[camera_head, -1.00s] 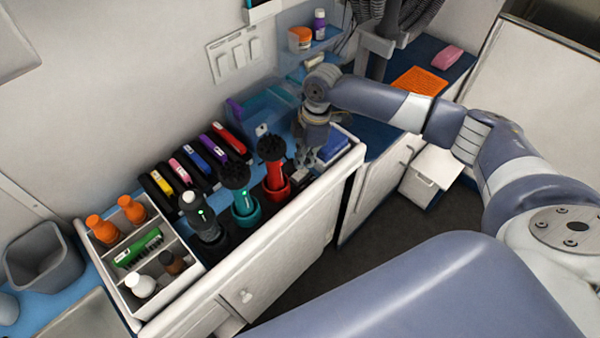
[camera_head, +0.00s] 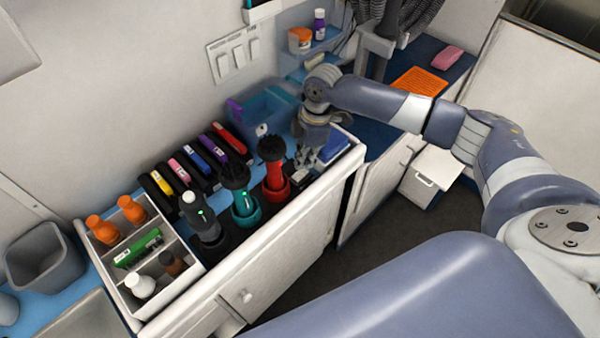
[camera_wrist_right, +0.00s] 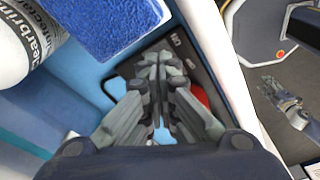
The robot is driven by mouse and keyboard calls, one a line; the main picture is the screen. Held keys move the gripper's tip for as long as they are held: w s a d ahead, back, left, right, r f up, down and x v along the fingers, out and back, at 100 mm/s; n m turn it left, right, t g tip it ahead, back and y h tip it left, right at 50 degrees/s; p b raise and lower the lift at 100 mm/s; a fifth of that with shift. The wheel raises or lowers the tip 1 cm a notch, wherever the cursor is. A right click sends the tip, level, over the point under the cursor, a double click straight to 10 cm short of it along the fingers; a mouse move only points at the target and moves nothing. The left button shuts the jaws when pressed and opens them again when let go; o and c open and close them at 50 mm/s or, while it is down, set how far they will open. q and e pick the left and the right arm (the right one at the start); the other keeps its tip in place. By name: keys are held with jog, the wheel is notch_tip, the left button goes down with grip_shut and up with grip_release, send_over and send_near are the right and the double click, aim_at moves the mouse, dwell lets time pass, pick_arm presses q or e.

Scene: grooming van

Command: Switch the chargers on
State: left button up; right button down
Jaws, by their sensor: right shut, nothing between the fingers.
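Three handheld groomers stand in chargers on a black base (camera_head: 235,238) on the counter: a black one (camera_head: 202,215), a teal one (camera_head: 241,200) and a red one (camera_head: 274,170). Green light shows on the black and teal ones; I cannot tell for the red one. My right gripper (camera_head: 303,163) is shut and empty, pointing down at the right end of the base, beside the red charger. In the right wrist view the gripper (camera_wrist_right: 160,65) is over a black plate with pale marks (camera_wrist_right: 176,40); its fingers hide part of it. A grey gripper, seemingly my left (camera_wrist_right: 283,97), shows there too.
Several clippers in black holders (camera_head: 192,165) line the wall side. A white divided caddy (camera_head: 188,283) stands left. A clear blue bin (camera_head: 268,112) is behind my right gripper, and a blue cloth item (camera_head: 334,146) is right of it. White wall switches (camera_head: 237,55) are above.

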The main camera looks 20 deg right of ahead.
aim_at(305, 170)
jog(key=shift+f+b, duration=0.35)
jog(key=shift+f, duration=0.75)
dwell(0.4)
notch_tip(305, 170, up, 7)
jog(key=p, duration=0.8)
jog(key=shift+r, duration=0.1)
jog(key=shift+s, duration=0.1)
dwell(0.4)
